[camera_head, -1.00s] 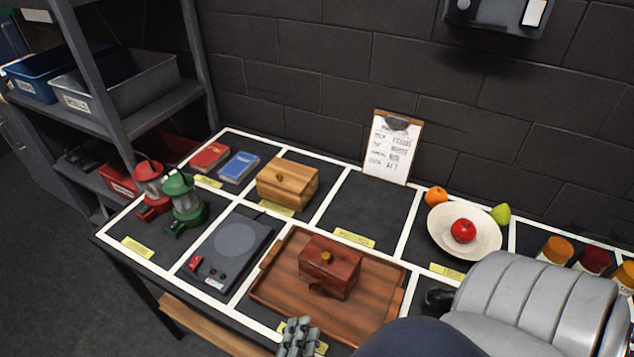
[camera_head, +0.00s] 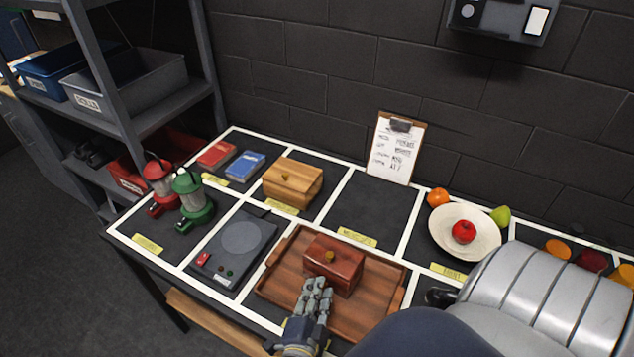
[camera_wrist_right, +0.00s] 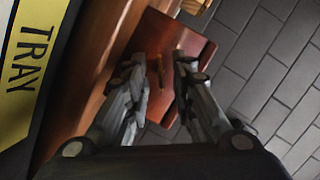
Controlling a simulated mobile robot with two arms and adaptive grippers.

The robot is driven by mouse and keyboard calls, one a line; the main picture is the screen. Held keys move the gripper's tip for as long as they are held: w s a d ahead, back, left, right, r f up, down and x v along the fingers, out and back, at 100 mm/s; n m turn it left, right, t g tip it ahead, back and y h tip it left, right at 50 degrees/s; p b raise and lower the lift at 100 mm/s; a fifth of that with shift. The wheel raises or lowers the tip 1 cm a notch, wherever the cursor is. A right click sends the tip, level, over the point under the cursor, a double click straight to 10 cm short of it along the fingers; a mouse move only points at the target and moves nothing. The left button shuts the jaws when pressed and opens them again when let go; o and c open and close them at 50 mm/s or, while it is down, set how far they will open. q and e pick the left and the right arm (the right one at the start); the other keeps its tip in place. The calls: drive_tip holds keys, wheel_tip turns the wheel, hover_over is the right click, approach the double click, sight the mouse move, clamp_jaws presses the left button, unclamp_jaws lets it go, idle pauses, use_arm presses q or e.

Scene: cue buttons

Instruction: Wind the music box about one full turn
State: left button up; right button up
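My right gripper (camera_head: 316,286) is in front of the box's near side, over the tray's front edge. In the wrist view its two fingers (camera_wrist_right: 158,60) are apart. The front of the box is partly hidden by the gripper. My left gripper is not in view.
A light wooden box (camera_head: 293,182) stands behind the tray. A dark device with a round plate (camera_head: 238,240) is to its left, near red and green lanterns (camera_head: 192,205). A fruit plate (camera_head: 465,247) is at right. The square behind the tray is clear.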

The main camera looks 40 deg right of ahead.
drive_tip(key=shift+c, duration=0.5)
clamp_jaws()
drive_tip(key=shift+f, duration=0.1)
drive_tip(key=shift+s+f+m+t+b, duration=0.25)
drive_tip(key=shift+m+b, duration=0.35)
drive_tip(key=shift+b, duration=0.6)
drive_tip(key=m+b, duration=0.1)
drive_tip(key=b, duration=0.1)
drive_tip(key=m+t+h+b, duration=0.1)
drive_tip(key=m+b, duration=0.1)
drive_tip(key=b, duration=0.1)
drive_tip(key=shift+w+f+t, duration=0.1)
drive_tip(key=shift+f+t, duration=0.1)
drive_tip(key=shift+t, duration=0.05)
drive_tip(key=shift+r+m+h+b, duration=0.2)
drive_tip(key=shift+m+h+b, duration=0.1)
drive_tip(key=shift+m+b, duration=0.6)
